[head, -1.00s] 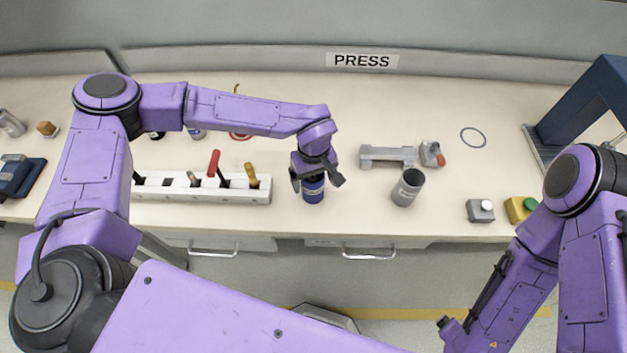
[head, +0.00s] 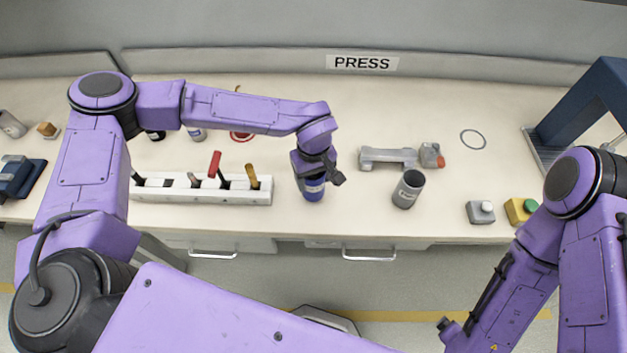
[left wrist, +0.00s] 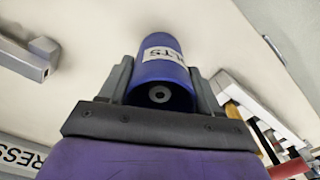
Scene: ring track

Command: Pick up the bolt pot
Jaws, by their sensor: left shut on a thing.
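The bolt pot (head: 313,193) is a blue cylinder with a white label, near the front edge of the bench in the head view. In the left wrist view the bolt pot (left wrist: 163,70) lies between the two fingers, its label partly readable as "LTS". My left gripper (head: 318,178) comes down over it from above and is shut on it. The pot looks slightly tilted; I cannot tell whether its base still touches the bench. The gripper hides its upper part. My right arm shows at the lower right, but its gripper is out of view.
A grey labelled pot (head: 408,189) stands to the right. A white tool rack (head: 150,190) with several handled tools is close on the left. A grey bracket (head: 388,157) lies behind. A blue press (head: 583,105) stands far right. Drawers (head: 365,247) are below the front edge.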

